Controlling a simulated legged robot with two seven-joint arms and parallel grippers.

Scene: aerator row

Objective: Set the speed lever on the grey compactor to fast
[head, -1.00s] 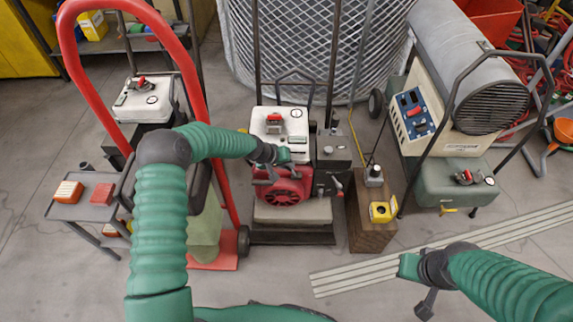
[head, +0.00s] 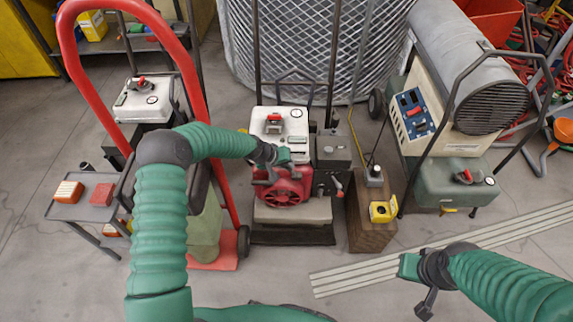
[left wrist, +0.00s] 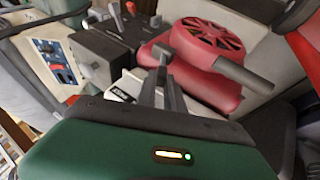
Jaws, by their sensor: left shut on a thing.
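The compactor (head: 292,212) with a grey base plate, red engine and white tank stands in the middle of the head view. My left gripper (head: 282,157) is over the top of its red engine (head: 284,191), below the white tank. In the left wrist view the left gripper's fingers (left wrist: 164,62) are close together, shut on a small grey lever end beside the red engine cover (left wrist: 208,37). The fingers hide most of this lever, and its setting cannot be read. My right gripper (head: 425,285) is at the lower right, away from the machines; its jaw opening is unclear.
A red hand truck (head: 88,75) stands at the left, near a small grey table (head: 68,211). A wooden block (head: 368,230) with a yellow box (head: 382,211) is right of the compactor. A heater (head: 468,85) stands farther right. The front floor has pale strips (head: 345,280).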

